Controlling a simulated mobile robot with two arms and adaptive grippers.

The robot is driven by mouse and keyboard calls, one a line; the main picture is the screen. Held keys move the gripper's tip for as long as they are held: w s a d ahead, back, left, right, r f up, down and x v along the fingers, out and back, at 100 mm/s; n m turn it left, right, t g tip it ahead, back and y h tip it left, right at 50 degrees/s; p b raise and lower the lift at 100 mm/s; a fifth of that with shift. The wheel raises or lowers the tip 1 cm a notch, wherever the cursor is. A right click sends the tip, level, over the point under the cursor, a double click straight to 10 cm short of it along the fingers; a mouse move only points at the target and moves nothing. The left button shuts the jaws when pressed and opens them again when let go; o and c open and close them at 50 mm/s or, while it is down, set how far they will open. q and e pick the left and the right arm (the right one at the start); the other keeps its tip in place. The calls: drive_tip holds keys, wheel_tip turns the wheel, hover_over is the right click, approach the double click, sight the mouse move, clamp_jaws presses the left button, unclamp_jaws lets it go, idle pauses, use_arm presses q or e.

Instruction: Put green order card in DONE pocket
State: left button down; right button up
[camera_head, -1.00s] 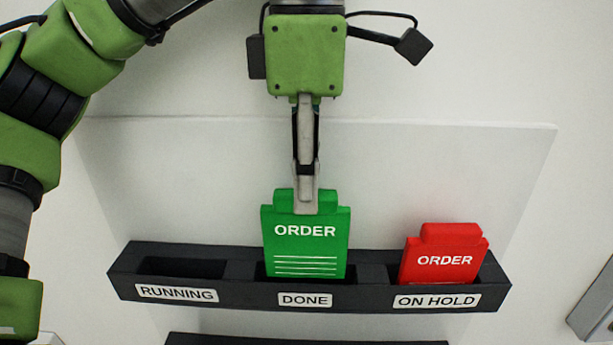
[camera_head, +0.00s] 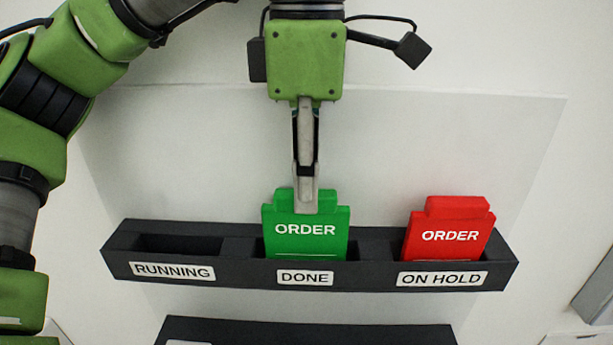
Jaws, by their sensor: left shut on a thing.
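The green order card (camera_head: 305,240) stands upright in the middle pocket, the one labelled DONE (camera_head: 305,278). Its lower part is hidden behind the pocket's front wall; only one white line shows under the word ORDER. My left gripper (camera_head: 305,203) comes down from above and is shut on the card's top tab. The black pocket rack (camera_head: 230,273) runs across the view, with the RUNNING pocket (camera_head: 180,243) empty at its left. My right gripper is not in view.
A red order card (camera_head: 448,235) stands in the ON HOLD pocket at the right of the rack. A second black rack (camera_head: 310,328) shows below, cut off by the frame edge. A pale back panel (camera_head: 430,150) stands behind the rack.

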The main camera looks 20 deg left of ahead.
use_arm(q)
drive_tip(key=shift+f, duration=0.15)
drive_tip(key=c, duration=1.9)
unclamp_jaws()
wheel_tip(320, 180, up, 12)
